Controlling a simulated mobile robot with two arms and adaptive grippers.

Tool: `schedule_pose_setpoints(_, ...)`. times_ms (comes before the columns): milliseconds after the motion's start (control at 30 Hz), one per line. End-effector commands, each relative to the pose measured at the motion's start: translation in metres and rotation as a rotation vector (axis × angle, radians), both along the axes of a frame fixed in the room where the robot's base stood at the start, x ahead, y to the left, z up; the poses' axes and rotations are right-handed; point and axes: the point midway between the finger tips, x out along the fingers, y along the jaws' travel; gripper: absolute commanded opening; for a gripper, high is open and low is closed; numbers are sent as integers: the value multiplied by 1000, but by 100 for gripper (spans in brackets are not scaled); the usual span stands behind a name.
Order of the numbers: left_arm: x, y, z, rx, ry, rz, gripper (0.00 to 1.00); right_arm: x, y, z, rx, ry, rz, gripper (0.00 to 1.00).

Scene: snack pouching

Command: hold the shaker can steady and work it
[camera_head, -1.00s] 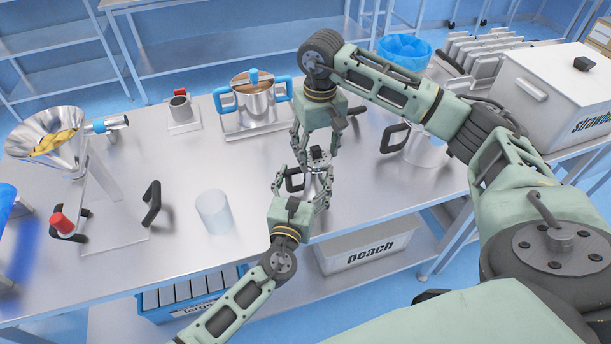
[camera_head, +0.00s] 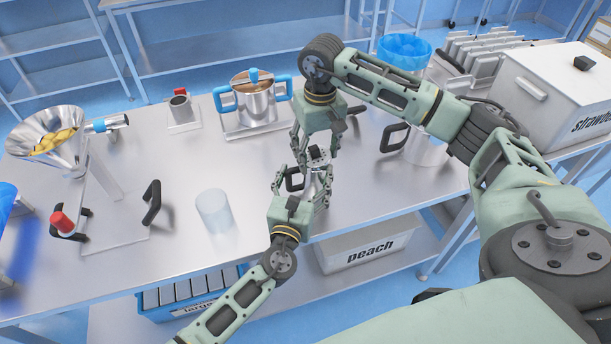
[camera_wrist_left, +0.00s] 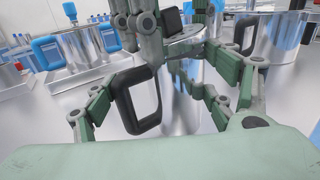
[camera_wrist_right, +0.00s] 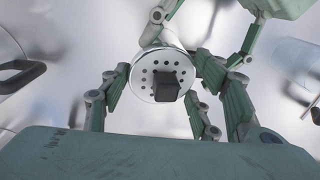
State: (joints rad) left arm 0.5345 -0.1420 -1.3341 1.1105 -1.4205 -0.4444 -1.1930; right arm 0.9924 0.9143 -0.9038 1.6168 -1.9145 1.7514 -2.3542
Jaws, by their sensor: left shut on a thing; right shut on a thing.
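The shaker can (camera_head: 317,172) stands upright between my two grippers at the front middle of the table. Its metal body and black side handle (camera_wrist_left: 138,100) show in the left wrist view. Its lid (camera_wrist_right: 146,82), with small holes and a black knob (camera_wrist_right: 166,86), shows in the right wrist view. My left gripper (camera_head: 301,188) is shut on the can's body from the front. My right gripper (camera_head: 315,150) reaches down from above and is shut on the can's top, its fingers on either side of the lid. The exact finger contacts are partly hidden.
A clear cylinder (camera_head: 213,210) stands left of the can. A funnel stand (camera_head: 100,210) is farther left. A black-handled pot (camera_head: 425,150) stands to the right, near a strawberry bin (camera_head: 560,95).

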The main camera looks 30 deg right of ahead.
Motion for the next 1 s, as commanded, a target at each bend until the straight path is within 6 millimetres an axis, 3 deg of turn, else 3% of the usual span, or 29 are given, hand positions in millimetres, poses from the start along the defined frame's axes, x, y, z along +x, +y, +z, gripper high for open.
schedule_pose_setpoints(33,-1,-4,11,-18,-12,-3,55,-5,-2,-10,-9,20,-2,12)
schedule_pose_setpoints(1000,1,-4,13,-19,-15,-1,55,-6,-1,-16,-7,23,1,11)
